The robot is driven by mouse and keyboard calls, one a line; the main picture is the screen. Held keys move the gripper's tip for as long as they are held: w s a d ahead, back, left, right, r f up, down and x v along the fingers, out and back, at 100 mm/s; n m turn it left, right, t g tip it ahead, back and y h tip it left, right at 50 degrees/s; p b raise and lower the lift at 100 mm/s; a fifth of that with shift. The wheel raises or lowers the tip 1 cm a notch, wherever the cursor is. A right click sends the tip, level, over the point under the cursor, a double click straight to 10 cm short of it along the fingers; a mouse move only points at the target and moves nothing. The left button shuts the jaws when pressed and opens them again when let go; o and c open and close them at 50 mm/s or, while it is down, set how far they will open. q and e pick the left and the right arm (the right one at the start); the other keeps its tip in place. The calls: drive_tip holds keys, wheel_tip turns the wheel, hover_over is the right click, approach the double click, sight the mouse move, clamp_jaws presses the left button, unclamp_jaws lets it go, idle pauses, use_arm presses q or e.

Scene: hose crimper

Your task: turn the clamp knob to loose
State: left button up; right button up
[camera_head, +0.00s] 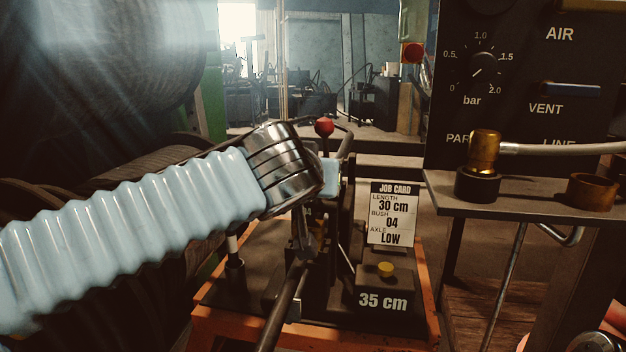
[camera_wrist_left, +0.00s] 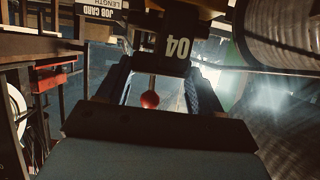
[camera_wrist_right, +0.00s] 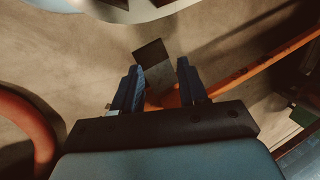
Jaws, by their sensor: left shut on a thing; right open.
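A red ball knob (camera_head: 324,126) on a stem stands at the machine, just beyond my left wrist. It shows in the left wrist view (camera_wrist_left: 150,99), between my fingers and below a dark block marked 04 (camera_wrist_left: 176,48). My left gripper (camera_wrist_left: 158,68) has its fingertips on either side of that dark block and appears shut on it. My left arm and wrist hide much of the machine in the head view. Which part is the clamp knob I cannot tell for certain. My right gripper (camera_wrist_right: 160,68) is open and empty above the floor.
A job card (camera_head: 394,213) reads 30 cm, bush 04, axle low. A 35 cm block with a yellow button (camera_head: 386,269) sits on the orange-edged base (camera_head: 425,325). A pressure panel (camera_head: 515,85) and shelf with brass fittings (camera_head: 484,150) stand at right. A large reel fills the left.

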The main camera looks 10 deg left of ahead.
use_arm(q)
drive_tip(key=shift+f, duration=0.2)
drive_tip(key=o, duration=1)
drive_tip(key=shift+r, duration=0.1)
drive_tip(key=shift+o, duration=0.2)
drive_tip(key=shift+s+r, duration=0.1)
drive_tip(key=shift+s, duration=0.05)
drive_tip(key=v, duration=1.3)
drive_tip(key=shift+s, duration=0.25)
drive_tip(key=shift+r, duration=0.1)
